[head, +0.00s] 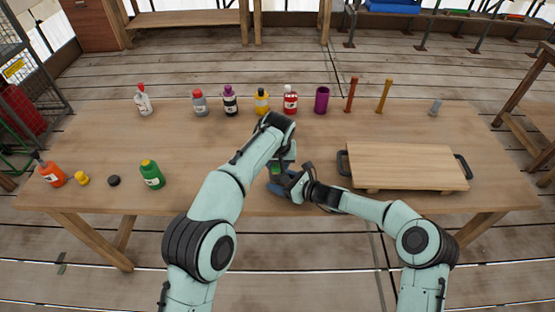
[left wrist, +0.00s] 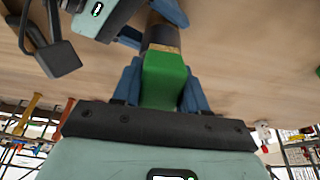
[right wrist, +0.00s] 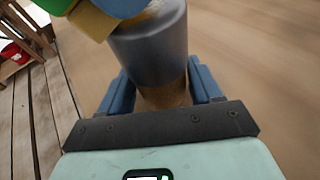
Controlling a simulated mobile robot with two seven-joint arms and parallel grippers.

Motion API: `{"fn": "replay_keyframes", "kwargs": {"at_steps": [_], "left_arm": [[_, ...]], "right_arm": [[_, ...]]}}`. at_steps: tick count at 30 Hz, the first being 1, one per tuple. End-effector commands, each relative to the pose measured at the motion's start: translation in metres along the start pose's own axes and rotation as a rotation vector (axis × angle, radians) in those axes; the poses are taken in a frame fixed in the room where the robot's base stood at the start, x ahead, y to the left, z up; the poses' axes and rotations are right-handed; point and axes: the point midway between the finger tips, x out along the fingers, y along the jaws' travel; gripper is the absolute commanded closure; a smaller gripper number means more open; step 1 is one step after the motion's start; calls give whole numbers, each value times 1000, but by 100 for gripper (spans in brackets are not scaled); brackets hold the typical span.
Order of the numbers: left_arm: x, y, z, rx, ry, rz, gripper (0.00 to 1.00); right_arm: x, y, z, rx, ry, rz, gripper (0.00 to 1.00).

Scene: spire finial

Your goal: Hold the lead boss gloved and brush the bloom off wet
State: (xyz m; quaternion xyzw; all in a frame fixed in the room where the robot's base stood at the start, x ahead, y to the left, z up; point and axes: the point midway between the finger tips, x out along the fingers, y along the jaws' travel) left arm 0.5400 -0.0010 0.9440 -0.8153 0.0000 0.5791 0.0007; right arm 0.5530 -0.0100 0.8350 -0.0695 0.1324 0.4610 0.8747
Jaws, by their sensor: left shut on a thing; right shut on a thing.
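My left gripper (left wrist: 163,88) is shut on a green block with a yellowish edge, which looks like the brush (left wrist: 165,78). My right gripper (right wrist: 160,88) is shut on the brownish lower part of a dark grey cylinder, which looks like the lead boss (right wrist: 150,45). In the right wrist view the brush's yellow side (right wrist: 88,20) is at the boss's far end; I cannot tell whether they touch. In the head view both grippers meet above the table's front middle, where a bit of green (head: 276,169) shows and the boss is mostly hidden.
A wooden board with dark handles (head: 405,165) lies at the right of the table (head: 230,145). Several bottles (head: 230,100), a purple cup (head: 321,100) and two upright sticks (head: 351,95) stand along the back. An orange bottle (head: 50,172), black disc (head: 113,181) and green bottle (head: 152,174) are at left.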

Motion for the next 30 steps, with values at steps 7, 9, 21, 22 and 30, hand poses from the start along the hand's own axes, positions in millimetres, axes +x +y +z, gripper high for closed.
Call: {"fn": "replay_keyframes", "kwargs": {"at_steps": [7,9,21,22,30], "left_arm": [[5,0,-15,-3,4,-1,82],[5,0,-18,-2,3,0,82],[1,0,-13,1,3,0,82],[0,0,-11,1,3,0,82],[-3,-1,0,-1,4,1,82]], "right_arm": [[0,0,1,-2,-2,1,53],[0,0,1,-2,-2,1,53],[0,0,1,-2,-2,1,53],[0,0,1,-1,-2,1,53],[0,0,1,-1,-2,1,53]]}}
